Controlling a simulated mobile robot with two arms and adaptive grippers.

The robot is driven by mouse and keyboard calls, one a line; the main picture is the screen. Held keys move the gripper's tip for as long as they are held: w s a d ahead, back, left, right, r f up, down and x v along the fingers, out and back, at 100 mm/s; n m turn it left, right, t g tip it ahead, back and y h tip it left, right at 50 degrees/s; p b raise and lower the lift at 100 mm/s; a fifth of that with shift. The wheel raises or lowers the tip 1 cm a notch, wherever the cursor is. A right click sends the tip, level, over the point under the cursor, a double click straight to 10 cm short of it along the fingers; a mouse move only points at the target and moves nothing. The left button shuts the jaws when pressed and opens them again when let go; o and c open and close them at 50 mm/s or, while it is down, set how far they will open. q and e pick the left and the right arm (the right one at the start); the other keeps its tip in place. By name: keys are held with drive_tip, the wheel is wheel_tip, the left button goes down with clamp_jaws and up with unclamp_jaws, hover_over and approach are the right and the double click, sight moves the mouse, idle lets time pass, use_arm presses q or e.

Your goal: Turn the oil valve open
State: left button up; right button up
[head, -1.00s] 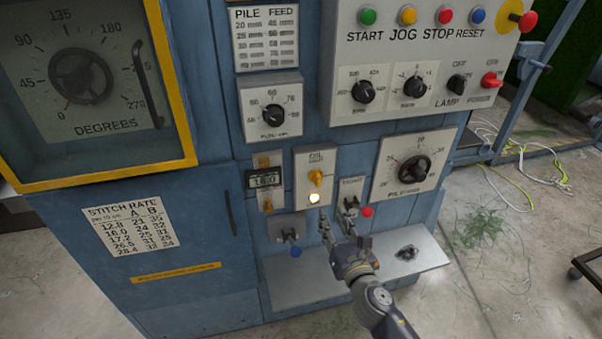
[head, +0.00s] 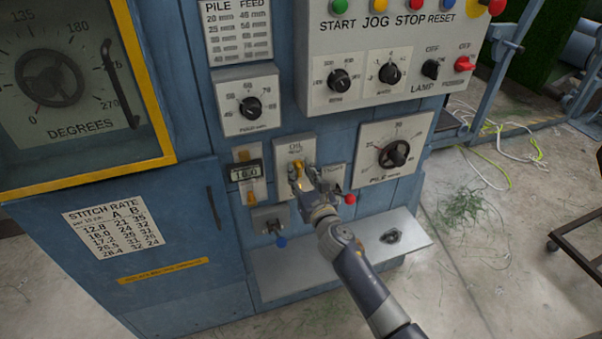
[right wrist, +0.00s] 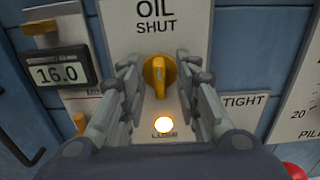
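The oil valve is a yellow knob (right wrist: 159,75) on a pale plate labelled OIL and SHUT; its handle stands upright in the right wrist view. A lit lamp (right wrist: 164,125) labelled LUBE glows below it. In the head view the oil plate (head: 293,150) is partly covered by my right gripper (head: 304,180). In the right wrist view my right gripper (right wrist: 160,88) is open, its two fingers on either side of the knob, with gaps visible between fingers and knob. I cannot tell whether either finger touches it. My left gripper is not in view.
A small display (right wrist: 59,73) reading 16.0 is left of the plate. A TIGHT plate (right wrist: 246,112) is close on the right, with a red knob (head: 350,199) below it. A blue-tipped lever (head: 281,242) and a metal shelf (head: 405,228) are below.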

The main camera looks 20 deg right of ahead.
drive_tip(key=shift+w, duration=0.1)
clamp_jaws()
drive_tip(key=shift+m, duration=0.3)
drive_tip(key=m, duration=0.2)
drive_tip(key=shift+m+b, duration=0.3)
drive_tip(key=shift+m, duration=0.1)
drive_tip(key=m, duration=0.3)
drive_tip(key=shift+d+f+m, duration=0.1)
drive_tip(key=shift+m, duration=0.2)
drive_tip(key=m+b, duration=0.1)
drive_tip(key=m, duration=0.9)
drive_tip(key=shift+d+f+m, duration=0.1)
drive_tip(key=shift+m, duration=0.3)
unclamp_jaws()
